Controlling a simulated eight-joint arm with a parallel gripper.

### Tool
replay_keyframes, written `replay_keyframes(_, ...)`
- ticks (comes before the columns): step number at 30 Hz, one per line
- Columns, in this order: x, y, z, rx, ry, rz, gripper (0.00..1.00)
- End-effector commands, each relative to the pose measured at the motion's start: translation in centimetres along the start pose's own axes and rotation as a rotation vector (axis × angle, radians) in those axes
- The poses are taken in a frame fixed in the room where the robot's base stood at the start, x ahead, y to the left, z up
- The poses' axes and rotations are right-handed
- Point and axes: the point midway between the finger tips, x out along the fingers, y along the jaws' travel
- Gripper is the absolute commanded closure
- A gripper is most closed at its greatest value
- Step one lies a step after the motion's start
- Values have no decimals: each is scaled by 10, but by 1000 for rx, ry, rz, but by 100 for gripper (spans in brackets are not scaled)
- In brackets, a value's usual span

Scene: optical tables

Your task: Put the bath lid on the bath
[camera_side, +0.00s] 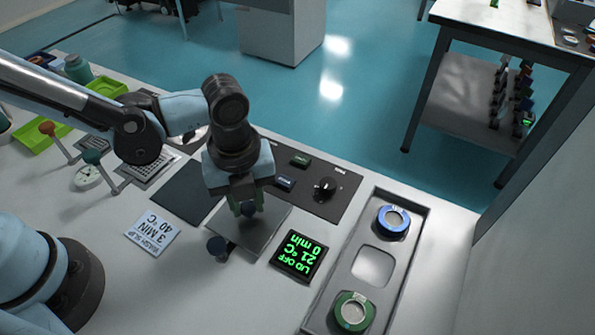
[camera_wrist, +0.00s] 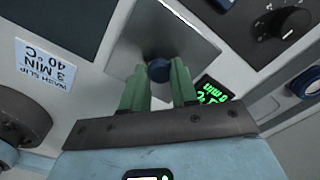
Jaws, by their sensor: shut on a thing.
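The bath lid is a square silver-grey plate (camera_side: 262,232) with a dark blue knob (camera_wrist: 158,70). My gripper (camera_side: 248,206) is above the plate, its green fingers shut on the knob; the fingers also show in the wrist view (camera_wrist: 159,84). The plate looks roughly level, and I cannot tell its height above the bench. The bath is not clearly visible and may be hidden beneath the plate. A display (camera_side: 298,256) just right of the plate reads LID OFF, 21 °C, 0 min in green.
A dark square (camera_side: 186,192) lies left of the plate, near a card (camera_side: 153,233) reading 3 MIN 40 °C. A dark knob (camera_side: 217,246) is at the plate's near-left corner. A control panel (camera_side: 338,203) lies behind. A tray (camera_side: 420,222) holds blue (camera_side: 393,220) and green (camera_side: 353,312) rings.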

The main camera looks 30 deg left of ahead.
Motion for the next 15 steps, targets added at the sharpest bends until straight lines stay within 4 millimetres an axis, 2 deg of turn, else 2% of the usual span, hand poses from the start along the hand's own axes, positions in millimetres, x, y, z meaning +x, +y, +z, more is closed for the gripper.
replay_keyframes(14, 9, 0, 0, 0, 0, 0, 100)
replay_keyframes(15, 9, 0, 0, 0, 0, 0, 67)
